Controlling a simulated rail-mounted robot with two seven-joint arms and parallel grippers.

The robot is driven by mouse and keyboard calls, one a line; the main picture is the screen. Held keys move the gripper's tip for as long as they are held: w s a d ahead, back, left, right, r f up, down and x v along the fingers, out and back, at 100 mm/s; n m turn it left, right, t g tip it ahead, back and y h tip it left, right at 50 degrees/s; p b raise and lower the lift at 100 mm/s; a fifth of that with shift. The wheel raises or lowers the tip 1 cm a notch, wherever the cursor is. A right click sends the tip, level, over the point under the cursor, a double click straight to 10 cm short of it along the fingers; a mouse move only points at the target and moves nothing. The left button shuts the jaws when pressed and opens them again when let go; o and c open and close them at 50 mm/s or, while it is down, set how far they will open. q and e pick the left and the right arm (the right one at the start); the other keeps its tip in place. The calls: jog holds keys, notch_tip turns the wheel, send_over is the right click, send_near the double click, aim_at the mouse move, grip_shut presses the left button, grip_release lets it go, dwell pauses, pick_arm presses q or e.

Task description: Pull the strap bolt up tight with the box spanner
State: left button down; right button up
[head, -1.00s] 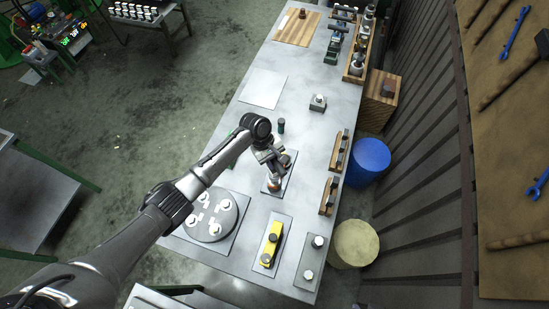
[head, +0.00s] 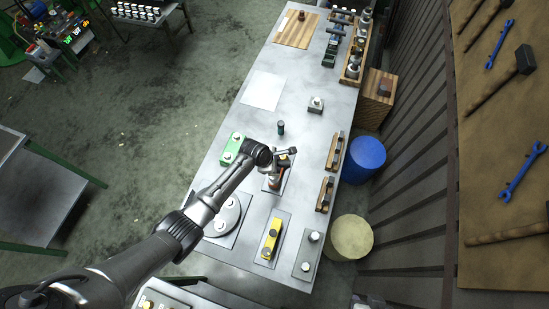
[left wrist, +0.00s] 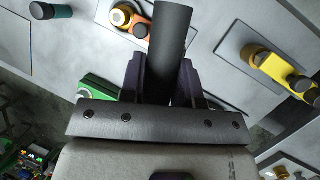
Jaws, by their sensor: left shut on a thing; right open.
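My left gripper (left wrist: 162,80) is shut on an upright-looking dark tube, the box spanner (left wrist: 172,40), in the left wrist view. Beyond it an orange part (left wrist: 141,28) with a brass-coloured ring and a dark round piece sits on a grey plate; I take it for the strap and bolt. The spanner's far end looks apart from it. In the head view the orange part (head: 270,184) is partly covered by the arm. The bolt's seating is hidden.
A yellow part (head: 271,239) on a plate, a round disc (head: 236,205) and a green block (head: 232,148) stand around the orange part. A dark green cylinder (head: 281,127) stands behind. Wooden racks (head: 326,194) line the right edge. The table's middle is mostly clear.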

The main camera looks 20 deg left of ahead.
pick_arm(q)
jog(key=shift+d+n+b, duration=0.15)
jog(key=shift+n+b, duration=0.25)
jog(key=shift+n, duration=0.4)
jog(key=shift+f+n+t+y, duration=0.1)
jog(key=shift+n+t+y, duration=0.4)
jog(key=shift+n, duration=0.6)
jog(key=shift+w+n+y, duration=0.1)
jog(key=shift+n+y, duration=0.5)
jog(key=shift+n, duration=0.7)
pick_arm(e)
jog(key=shift+a, duration=0.15)
jog(key=shift+r, duration=0.1)
pick_arm(q)
jog(key=shift+f, duration=0.3)
jog(key=shift+f+b, duration=1.1)
jog(key=shift+f, duration=0.4)
pick_arm(e)
jog(key=shift+f, duration=1.1)
pick_arm(q)
jog(key=shift+r, duration=0.1)
